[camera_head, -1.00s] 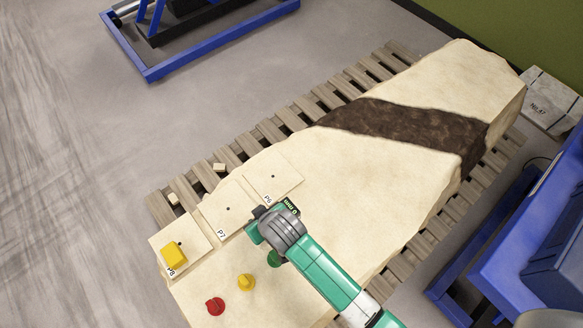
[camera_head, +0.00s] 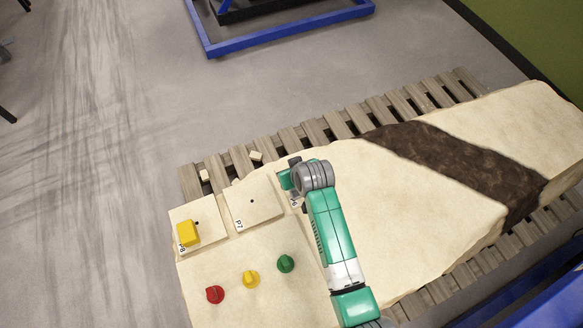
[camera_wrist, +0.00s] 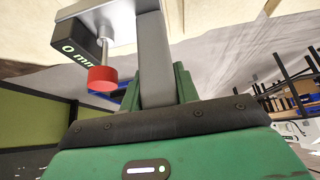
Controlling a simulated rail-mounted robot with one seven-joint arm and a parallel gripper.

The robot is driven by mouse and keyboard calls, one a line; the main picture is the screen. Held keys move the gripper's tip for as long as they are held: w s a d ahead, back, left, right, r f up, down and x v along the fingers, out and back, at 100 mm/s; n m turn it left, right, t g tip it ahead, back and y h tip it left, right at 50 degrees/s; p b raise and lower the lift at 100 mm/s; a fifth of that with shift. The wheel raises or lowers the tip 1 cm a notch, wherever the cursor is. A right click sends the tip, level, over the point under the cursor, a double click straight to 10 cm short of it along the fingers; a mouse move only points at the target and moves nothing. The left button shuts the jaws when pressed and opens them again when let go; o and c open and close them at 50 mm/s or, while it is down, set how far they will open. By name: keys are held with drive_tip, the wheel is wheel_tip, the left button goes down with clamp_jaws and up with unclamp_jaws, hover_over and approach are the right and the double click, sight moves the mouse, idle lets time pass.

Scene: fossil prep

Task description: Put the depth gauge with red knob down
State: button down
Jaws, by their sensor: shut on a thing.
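The depth gauge with red knob (camera_wrist: 102,76) shows in the wrist view, with a grey body, a dark display reading "0 mm" and a red knob. My gripper (camera_wrist: 160,85) is shut on its grey upright part between green fingers. In the head view my gripper (camera_head: 287,180) is over the pale plate marked P6, near the slab's far edge. My wrist hides most of that plate and nearly all of the gauge there. I cannot tell whether the gauge touches the plate.
The pale slab (camera_head: 420,200) with a dark band lies on a wooden pallet (camera_head: 318,131). Plate P7 (camera_head: 266,212) is bare except for a small dark hole. Plate P8 (camera_head: 208,211) bears a yellow block (camera_head: 188,233). Red (camera_head: 214,295), yellow (camera_head: 250,279) and green (camera_head: 286,264) knobbed pieces stand on the slab.

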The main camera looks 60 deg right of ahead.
drive_tip(key=shift+d+r+b+x, duration=0.1)
drive_tip(key=shift+d+b+x, duration=0.1)
drive_tip(key=shift+x, duration=0.65)
drive_tip(key=shift+d+r+b+x, duration=0.1)
drive_tip(key=shift+d+b+x, duration=0.1)
drive_tip(key=shift+x, duration=0.65)
drive_tip(key=shift+d+r+b+x, duration=0.1)
drive_tip(key=shift+d+b+x, duration=0.05)
drive_tip(key=shift+x, duration=0.7)
drive_tip(key=shift+f, duration=0.15)
drive_tip(key=c, duration=1)
unclamp_jaws()
drive_tip(key=shift+f, duration=0.1)
drive_tip(key=shift+c, duration=0.2)
drive_tip(key=p+v, duration=0.3)
drive_tip(key=v, duration=0.9)
drive_tip(key=shift+w, duration=0.15)
